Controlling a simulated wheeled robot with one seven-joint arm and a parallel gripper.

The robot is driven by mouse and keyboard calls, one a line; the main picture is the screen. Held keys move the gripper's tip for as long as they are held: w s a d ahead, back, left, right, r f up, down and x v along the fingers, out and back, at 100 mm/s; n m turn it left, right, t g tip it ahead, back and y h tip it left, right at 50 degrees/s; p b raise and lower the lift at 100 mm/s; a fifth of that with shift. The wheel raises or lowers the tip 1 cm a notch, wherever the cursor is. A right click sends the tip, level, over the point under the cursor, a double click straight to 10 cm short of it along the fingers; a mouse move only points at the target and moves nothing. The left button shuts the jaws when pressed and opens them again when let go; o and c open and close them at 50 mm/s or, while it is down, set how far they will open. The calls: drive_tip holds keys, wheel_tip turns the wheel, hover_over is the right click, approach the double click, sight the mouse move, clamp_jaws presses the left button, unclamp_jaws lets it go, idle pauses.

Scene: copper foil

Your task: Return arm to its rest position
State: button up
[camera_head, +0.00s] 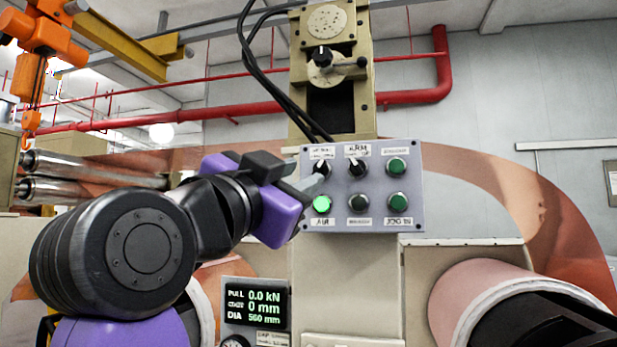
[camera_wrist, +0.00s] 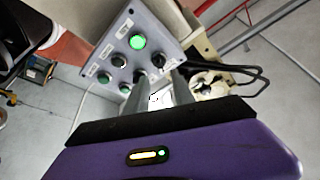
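My gripper (camera_head: 318,181) is at the left side of a grey control panel (camera_head: 411,222), its metal fingers close to the upper-left black selector knob (camera_head: 321,168). In the wrist view the fingers (camera_wrist: 165,88) point at the panel (camera_wrist: 112,35), with a narrow gap between them. A black knob lies just beyond their tips; whether they touch it I cannot tell. A lit green button (camera_head: 322,204) is below that knob and also shows in the wrist view (camera_wrist: 137,42). My purple and black arm reaches in from the lower left.
A second black knob (camera_head: 357,168) and several dark or green buttons share the panel. A display (camera_head: 255,303) reads 0.0 kN, 0 mm and 560 mm. A copper-coloured roll (camera_head: 480,295) stands at the lower right. Black cables (camera_head: 262,75) hang above the panel. An orange hoist (camera_head: 42,40) is upper left.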

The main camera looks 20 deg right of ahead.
drive_tip(key=shift+s+a+f, duration=0.2)
drive_tip(key=shift+s+a, duration=0.25)
drive_tip(key=shift+a, duration=0.05)
